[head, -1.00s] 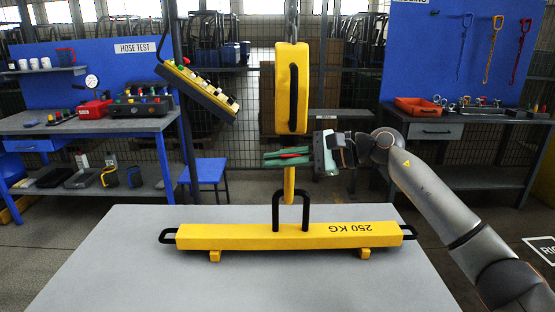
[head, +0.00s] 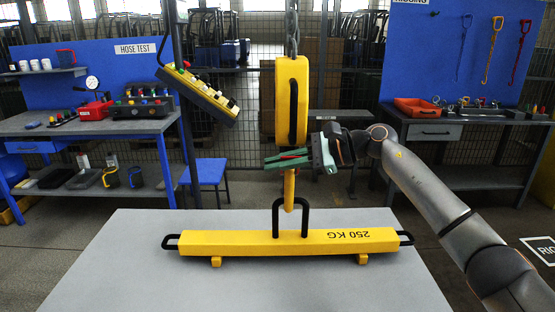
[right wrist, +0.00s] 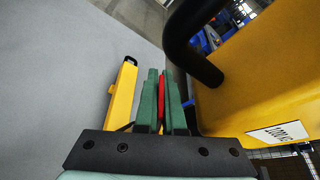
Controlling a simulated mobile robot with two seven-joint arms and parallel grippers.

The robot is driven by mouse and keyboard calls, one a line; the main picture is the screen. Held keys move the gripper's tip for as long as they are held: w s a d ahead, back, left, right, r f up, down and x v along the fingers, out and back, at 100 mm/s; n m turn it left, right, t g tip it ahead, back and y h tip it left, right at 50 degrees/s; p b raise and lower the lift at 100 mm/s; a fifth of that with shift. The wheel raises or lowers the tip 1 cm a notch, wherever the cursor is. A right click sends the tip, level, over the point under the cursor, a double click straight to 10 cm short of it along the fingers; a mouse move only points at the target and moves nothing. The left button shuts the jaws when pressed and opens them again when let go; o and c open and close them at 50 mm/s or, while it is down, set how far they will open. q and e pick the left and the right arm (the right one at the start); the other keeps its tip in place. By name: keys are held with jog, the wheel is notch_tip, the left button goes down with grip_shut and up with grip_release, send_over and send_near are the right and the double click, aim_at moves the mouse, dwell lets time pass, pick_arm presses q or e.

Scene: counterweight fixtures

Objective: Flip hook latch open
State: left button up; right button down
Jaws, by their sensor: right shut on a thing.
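A yellow hoist block (head: 292,100) hangs on a chain, and its yellow hook (head: 289,190) hangs below it. The hook's lower end is at the black loop handle (head: 305,203) of a yellow 250 KG weight (head: 340,238); I cannot tell if it passes through. My right gripper (head: 287,160) comes in from the right at the top of the hook. Its green fingers are shut on a thin red latch (head: 293,155). In the right wrist view the red latch (right wrist: 162,95) shows between the fingers. My left gripper is out of view.
The weight rests on a grey table (head: 120,270) with free room around it. A yellow button pendant (head: 198,90) hangs at the left. In the right wrist view the hoist block (right wrist: 260,90) and its black handle (right wrist: 190,45) are close beside the fingers.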

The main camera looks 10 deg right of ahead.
jog(key=shift+f, duration=0.1)
jog(key=c, duration=1)
grip_release()
